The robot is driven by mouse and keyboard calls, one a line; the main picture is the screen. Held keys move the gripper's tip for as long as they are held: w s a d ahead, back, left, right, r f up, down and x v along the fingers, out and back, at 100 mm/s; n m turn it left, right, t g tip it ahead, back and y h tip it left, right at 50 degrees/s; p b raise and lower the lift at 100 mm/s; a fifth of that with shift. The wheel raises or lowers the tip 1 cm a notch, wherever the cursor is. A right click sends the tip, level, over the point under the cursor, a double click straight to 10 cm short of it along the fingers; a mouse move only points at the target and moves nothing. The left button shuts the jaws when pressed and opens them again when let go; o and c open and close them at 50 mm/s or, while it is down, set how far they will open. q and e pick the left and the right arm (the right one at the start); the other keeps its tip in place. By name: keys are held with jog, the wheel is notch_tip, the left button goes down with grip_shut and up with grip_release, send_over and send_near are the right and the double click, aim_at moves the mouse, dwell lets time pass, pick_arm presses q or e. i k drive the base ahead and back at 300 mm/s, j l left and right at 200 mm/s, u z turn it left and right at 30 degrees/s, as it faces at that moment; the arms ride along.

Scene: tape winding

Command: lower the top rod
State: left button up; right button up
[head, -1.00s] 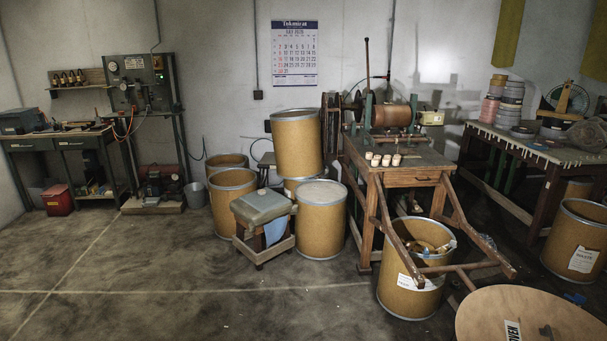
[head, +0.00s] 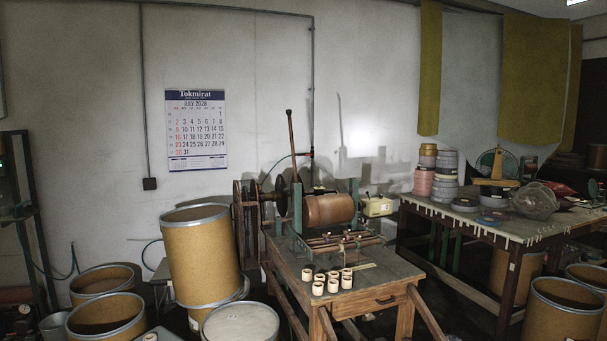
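The winding machine (head: 284,219) stands on a wooden bench (head: 380,280). A brown roll (head: 330,209) lies level across it, with a dark wheel at its left end. A long lever with a brown grip (head: 291,147) stands nearly upright at the machine's left side. Thin horizontal rods (head: 342,241) run in front of and below the roll; at this distance I cannot tell which is the top rod or its exact height. Several small pale cores (head: 332,281) stand on the bench in front of the rods. Neither of my grippers is in view.
Tall fibre drums (head: 200,255) crowd the bench's left side. Another table (head: 470,221), with stacked tape rolls (head: 446,172), stands to the right, with more drums (head: 563,312) in front of it. A calendar (head: 196,130) hangs on the back wall.

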aim_at(288, 112)
jog(key=i+l, duration=0.15)
jog(key=i, duration=0.35)
jog(key=i+l+u, duration=0.15)
jog(key=i, duration=0.35)
jog(key=i+j+u, duration=0.1)
jog(key=i+j, duration=0.2)
jog(key=i, duration=0.3)
jog(key=i+j, duration=0.2)
jog(key=i, duration=0.4)
jog(key=i+j+u, duration=0.15)
jog(key=i, duration=0.45)
jog(key=i+j+u, duration=0.1)
jog(key=i+j, duration=0.15)
jog(key=i, duration=0.35)
